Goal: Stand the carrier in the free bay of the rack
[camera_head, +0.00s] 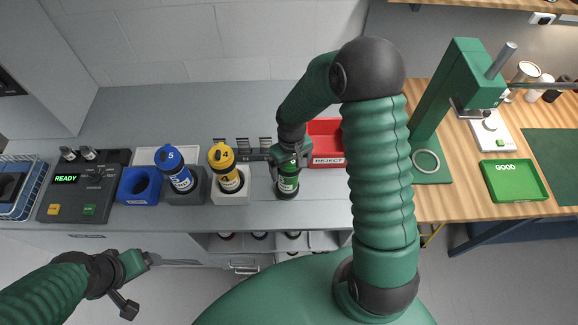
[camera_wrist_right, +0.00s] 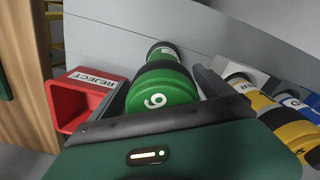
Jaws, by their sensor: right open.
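A green carrier (camera_head: 288,184) with a dark band and a white number stands on the grey counter, right of the yellow one. In the right wrist view the green carrier (camera_wrist_right: 162,88) lies between the fingers of my right gripper (camera_wrist_right: 168,82). That gripper (camera_head: 287,163) is open around the carrier's upper part; I cannot tell whether a finger touches it. A yellow carrier (camera_head: 225,168) marked 4 stands in a white block, and a blue carrier (camera_head: 174,169) marked 5 in a grey block. A blue block (camera_head: 139,186) has an empty round hole. My left gripper (camera_head: 151,259) is low in front of the counter.
A red REJECT bin (camera_head: 327,144) stands just right of the green carrier. A control box (camera_head: 80,191) reading READY is at the left. Shelf openings (camera_head: 232,243) show under the counter. A wooden table at right bears a green press (camera_head: 462,80) and a GOOD tray (camera_head: 514,181).

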